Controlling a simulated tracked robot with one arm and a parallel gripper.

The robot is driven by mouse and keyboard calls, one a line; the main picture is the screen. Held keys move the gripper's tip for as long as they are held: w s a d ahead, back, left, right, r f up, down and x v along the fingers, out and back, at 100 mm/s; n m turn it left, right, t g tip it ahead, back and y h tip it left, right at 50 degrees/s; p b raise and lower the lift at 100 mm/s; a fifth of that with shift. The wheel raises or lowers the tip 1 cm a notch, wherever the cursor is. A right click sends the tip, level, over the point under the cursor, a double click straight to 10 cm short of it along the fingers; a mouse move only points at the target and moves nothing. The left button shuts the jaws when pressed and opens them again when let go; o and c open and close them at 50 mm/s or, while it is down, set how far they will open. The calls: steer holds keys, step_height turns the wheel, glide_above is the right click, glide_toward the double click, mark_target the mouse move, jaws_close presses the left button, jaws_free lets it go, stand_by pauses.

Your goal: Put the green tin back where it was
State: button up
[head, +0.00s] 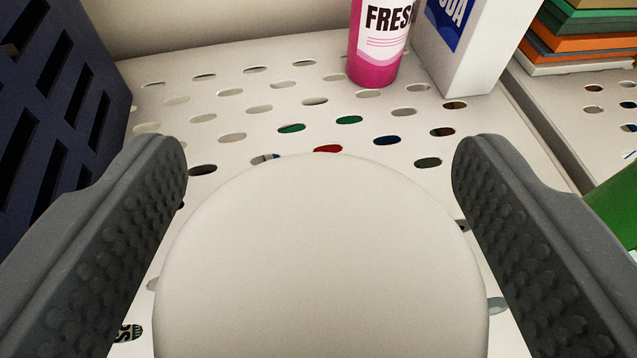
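My gripper (320,165) is open, one dark grey finger on the left and one on the right. Between the fingers is a large, round, plain off-white top (320,260), close to the camera. Strips of shelf show between it and both fingers, so neither visibly touches it. Its sides are hidden, so I cannot tell whether it is the green tin. A green thing (618,205) is cut off at the right edge; I cannot tell what it is.
The white perforated shelf (230,95) has free room ahead. A dark blue slotted crate (60,90) stands left. A pink bottle (375,45) and white box (470,50) stand at the back. Stacked coloured books or boxes (580,40) lie at upper right, beyond a shelf edge.

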steer(key=shift+r, duration=0.2)
steer(key=b+v, duration=0.2)
steer(key=v, duration=1)
